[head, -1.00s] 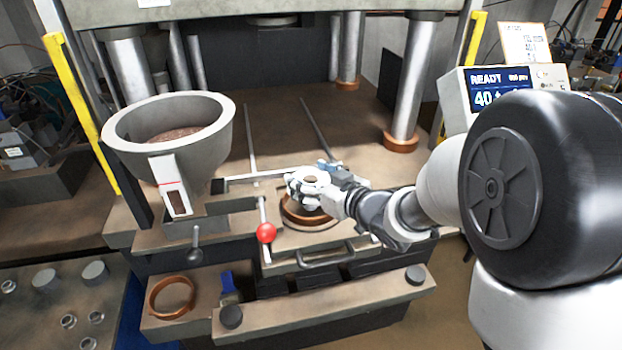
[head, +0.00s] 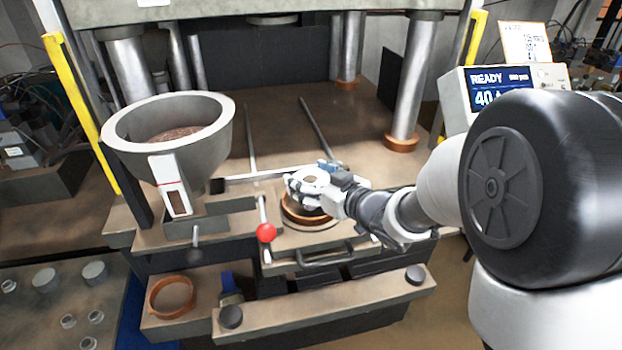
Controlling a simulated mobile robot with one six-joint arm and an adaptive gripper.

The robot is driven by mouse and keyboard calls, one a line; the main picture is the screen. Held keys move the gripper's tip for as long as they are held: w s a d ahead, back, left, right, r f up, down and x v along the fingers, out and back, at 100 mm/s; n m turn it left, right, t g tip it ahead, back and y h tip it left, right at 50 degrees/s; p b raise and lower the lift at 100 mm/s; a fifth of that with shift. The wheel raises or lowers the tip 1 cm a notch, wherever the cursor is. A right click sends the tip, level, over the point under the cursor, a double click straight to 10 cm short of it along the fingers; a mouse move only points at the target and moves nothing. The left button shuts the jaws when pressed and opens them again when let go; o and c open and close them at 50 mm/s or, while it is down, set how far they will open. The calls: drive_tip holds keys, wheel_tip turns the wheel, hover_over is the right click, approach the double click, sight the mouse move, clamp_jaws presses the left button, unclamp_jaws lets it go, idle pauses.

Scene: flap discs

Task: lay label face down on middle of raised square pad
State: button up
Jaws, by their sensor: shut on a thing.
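My gripper (head: 302,190) is shut at the middle of the press table, low over a round copper-coloured ring (head: 312,222). A small pale round piece with a brown centre (head: 310,181) shows at its fingertips. I take this to be the label, but it is too small to tell which face is down. The ring sits on a raised block (head: 290,240), which seems to be the square pad. My gripper hides much of the ring and the block's middle. I cannot tell whether the label touches anything below.
A grey hopper (head: 215,135) with brown grain stands at left. A red-knobbed lever (head: 266,232) rises just left of the gripper. Steel columns (head: 408,85) stand behind. Another copper ring (head: 153,300) lies on the front-left ledge. A display (head: 485,90) is at right.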

drive_tip(key=shift+s+f, duration=0.35)
drive_tip(key=shift+f, duration=0.55)
drive_tip(key=o, duration=0.6)
drive_tip(key=shift+a, duration=0.1)
drive_tip(key=shift+o, duration=0.6)
drive_tip(key=shift+w+d+r, duration=0.1)
drive_tip(key=shift+w+d, duration=0.1)
drive_tip(key=shift+w, duration=0.05)
drive_tip(key=shift+s+a+r, duration=0.1)
drive_tip(key=shift+r, duration=0.05)
